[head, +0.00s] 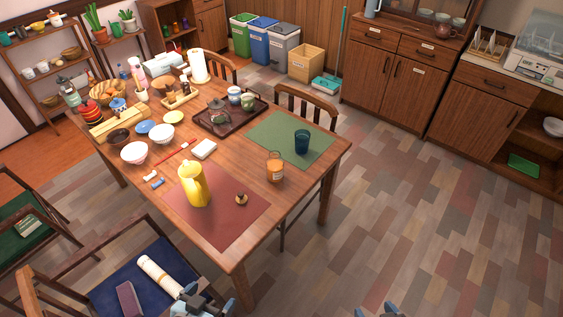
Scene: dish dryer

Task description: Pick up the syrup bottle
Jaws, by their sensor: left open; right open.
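No item is clearly readable as the syrup bottle. The candidates on the wooden table (228,242) are small in view. An orange labelled jar (275,168) stands near the table's right edge. Several bottles stand at the far left end, including a pink-and-white one (139,78). My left gripper (205,304) is open and empty at the bottom edge, in front of the table by the blue chair seat. My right gripper (376,311) is open at the bottom edge, over the floor right of the table; only its fingertips show. Both are well apart from the jar and bottles.
A yellow pitcher (194,184) and a small brown object (241,199) are on the red mat (222,220). A dark blue glass (302,142) stands on the green mat (272,135). Chairs surround the table. The floor (400,220) to the right is clear.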

